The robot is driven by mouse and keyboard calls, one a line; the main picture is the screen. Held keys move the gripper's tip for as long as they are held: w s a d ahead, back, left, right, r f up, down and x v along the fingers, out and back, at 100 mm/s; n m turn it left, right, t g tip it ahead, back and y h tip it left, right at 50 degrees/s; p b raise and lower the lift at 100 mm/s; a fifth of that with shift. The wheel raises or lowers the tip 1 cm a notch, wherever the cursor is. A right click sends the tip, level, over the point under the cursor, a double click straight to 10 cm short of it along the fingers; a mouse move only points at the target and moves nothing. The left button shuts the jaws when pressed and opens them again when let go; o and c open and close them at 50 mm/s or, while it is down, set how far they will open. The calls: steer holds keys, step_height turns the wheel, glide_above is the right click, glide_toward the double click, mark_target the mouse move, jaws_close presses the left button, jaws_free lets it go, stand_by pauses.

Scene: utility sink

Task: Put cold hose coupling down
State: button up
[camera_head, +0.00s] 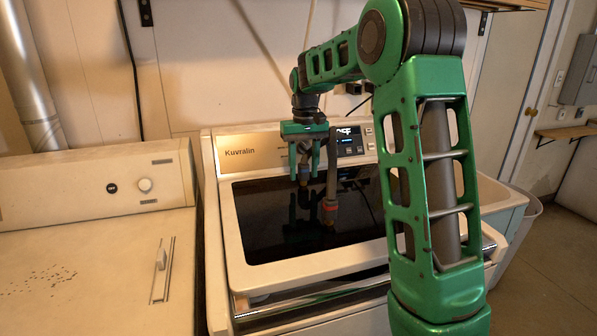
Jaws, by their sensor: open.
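My gripper (306,166) points down over the dark glass lid of the washer. Its green fingers are apart, so it is open. A short coupling end (304,177) shows between or just behind the fingers; I cannot tell whether it touches them, and its colour band is too small to read. A grey hose (332,165) hangs just right of the gripper and ends in a coupling with a red ring and a brass end (330,208), close above or on the glass.
The washer (222,235) has a control panel (349,142) at its back. A sink basin (505,205) and a grey bin (530,212) are at right, partly behind my arm. The glass reflects the hoses and gripper.

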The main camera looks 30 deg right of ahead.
mark_target(304, 165)
step_height(304, 165, up, 12)
stand_by(0.5)
steer(key=shift+r, duration=0.1)
steer(key=shift+s, duration=0.1)
